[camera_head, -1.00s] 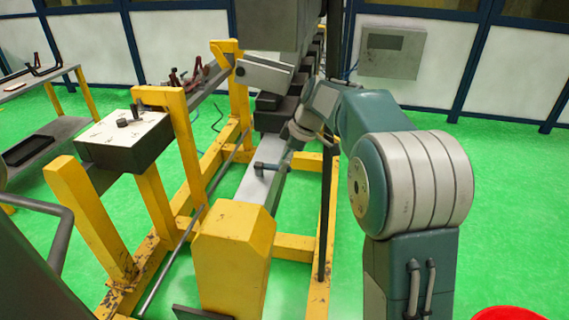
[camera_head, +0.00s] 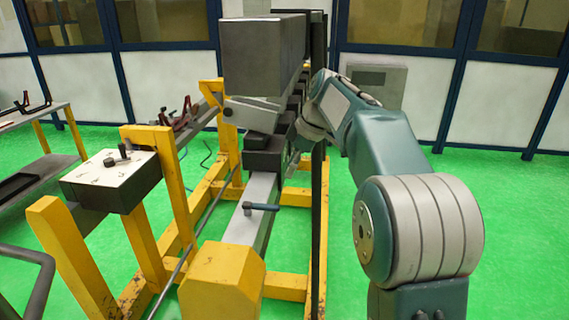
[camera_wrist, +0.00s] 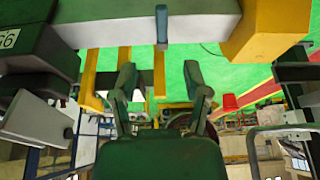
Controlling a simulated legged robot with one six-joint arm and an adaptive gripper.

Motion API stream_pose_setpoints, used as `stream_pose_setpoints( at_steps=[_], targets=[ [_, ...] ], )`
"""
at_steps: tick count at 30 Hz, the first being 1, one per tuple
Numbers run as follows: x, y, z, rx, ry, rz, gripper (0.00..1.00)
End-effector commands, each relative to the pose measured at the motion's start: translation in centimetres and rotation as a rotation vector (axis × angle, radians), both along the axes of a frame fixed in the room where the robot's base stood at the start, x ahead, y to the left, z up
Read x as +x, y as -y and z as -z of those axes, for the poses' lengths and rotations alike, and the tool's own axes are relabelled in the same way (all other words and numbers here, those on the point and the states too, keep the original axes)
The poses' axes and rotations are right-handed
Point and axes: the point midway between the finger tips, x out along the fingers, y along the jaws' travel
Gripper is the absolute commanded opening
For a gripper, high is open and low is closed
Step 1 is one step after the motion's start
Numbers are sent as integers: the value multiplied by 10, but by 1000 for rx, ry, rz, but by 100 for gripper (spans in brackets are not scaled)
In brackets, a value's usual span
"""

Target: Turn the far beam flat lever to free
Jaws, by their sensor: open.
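A dark blue-grey lever (camera_head: 261,207) sits on top of the long grey beam (camera_head: 241,225), its handle pointing right across the beam in the head view. In the wrist view a blue-grey lever (camera_wrist: 161,25) shows against the grey beam (camera_wrist: 110,27), its handle pointing down the picture. I cannot tell for sure that it is the same lever. My gripper (camera_wrist: 160,78) is open and empty, its two fingers spread apart. The lever lies beyond the fingertips, roughly centred between them, with no contact seen. In the head view the fingers are hidden behind my wrist and the machine.
A yellow block (camera_head: 221,280) caps the near beam end. A dark upright post (camera_head: 318,200) stands between the beam and my arm. A large grey box (camera_head: 262,50) hangs above the beam. A control box (camera_head: 112,180) stands left. Green floor is open on the right.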

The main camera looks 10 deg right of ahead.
Motion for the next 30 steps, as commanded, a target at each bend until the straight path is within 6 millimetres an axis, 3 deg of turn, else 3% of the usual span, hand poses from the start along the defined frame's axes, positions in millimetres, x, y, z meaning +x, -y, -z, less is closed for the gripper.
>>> stream_pose_setpoints(
  at_steps=[5, 14, 23, 30],
  targets=[
    [-28, -7, -11, -20, -8, 108, 60],
    [-118, -19, -16, -60, -16, 463, 60],
    [-210, -23, 8, -48, 18, 799, 60],
    [-278, -21, 48, 3, 64, 1042, 60]
  ],
)
